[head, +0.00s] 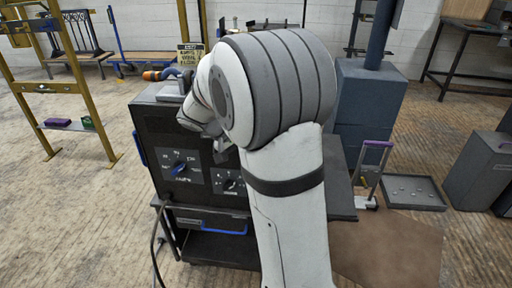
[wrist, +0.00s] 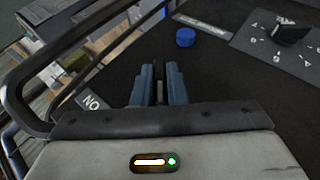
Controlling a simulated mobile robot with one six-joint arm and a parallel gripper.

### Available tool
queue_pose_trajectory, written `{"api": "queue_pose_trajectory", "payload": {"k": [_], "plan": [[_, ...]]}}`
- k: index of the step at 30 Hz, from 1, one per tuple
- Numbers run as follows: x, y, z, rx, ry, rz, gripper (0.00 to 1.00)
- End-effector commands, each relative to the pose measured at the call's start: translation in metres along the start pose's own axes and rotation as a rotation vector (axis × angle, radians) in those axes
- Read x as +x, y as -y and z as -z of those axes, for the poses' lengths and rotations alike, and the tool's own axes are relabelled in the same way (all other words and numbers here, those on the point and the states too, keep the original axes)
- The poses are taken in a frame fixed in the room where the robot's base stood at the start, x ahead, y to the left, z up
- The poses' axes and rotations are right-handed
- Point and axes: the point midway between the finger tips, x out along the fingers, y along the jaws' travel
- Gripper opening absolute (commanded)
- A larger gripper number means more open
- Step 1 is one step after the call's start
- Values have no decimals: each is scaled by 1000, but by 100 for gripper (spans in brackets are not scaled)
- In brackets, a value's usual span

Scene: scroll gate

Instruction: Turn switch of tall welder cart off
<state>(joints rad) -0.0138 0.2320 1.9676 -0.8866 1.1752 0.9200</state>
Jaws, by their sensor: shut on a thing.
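The dark welder cart (head: 155,185) stands in front of me, its front panel carrying a large dial (head: 180,165) and a smaller dial (head: 230,183). My gripper (wrist: 160,70) is at the panel in the wrist view, its two blue-grey fingers close together on a thin dark piece that looks like the switch (wrist: 159,92). The fingers hide most of it, so its angle cannot be told. A white label (wrist: 92,102) beside it reads "NO", perhaps "ON" upside down. In the head view my arm covers the gripper's fingertips.
A blue-grey pedestal (head: 368,105) stands behind at right. A flat tray (head: 413,192) lies on the floor.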

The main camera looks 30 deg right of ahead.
Motion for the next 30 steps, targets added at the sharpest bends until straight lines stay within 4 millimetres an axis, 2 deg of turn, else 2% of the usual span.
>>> {"api": "queue_pose_trajectory", "payload": {"k": [5,6,14,23,30], "plan": [[2,1,-3,-3,9,-3,0],[2,0,-3,-3,9,-3,13],[1,0,-1,-1,4,-1,34],[-4,0,0,0,0,1,34],[-43,-1,0,-1,-2,2,34]]}}
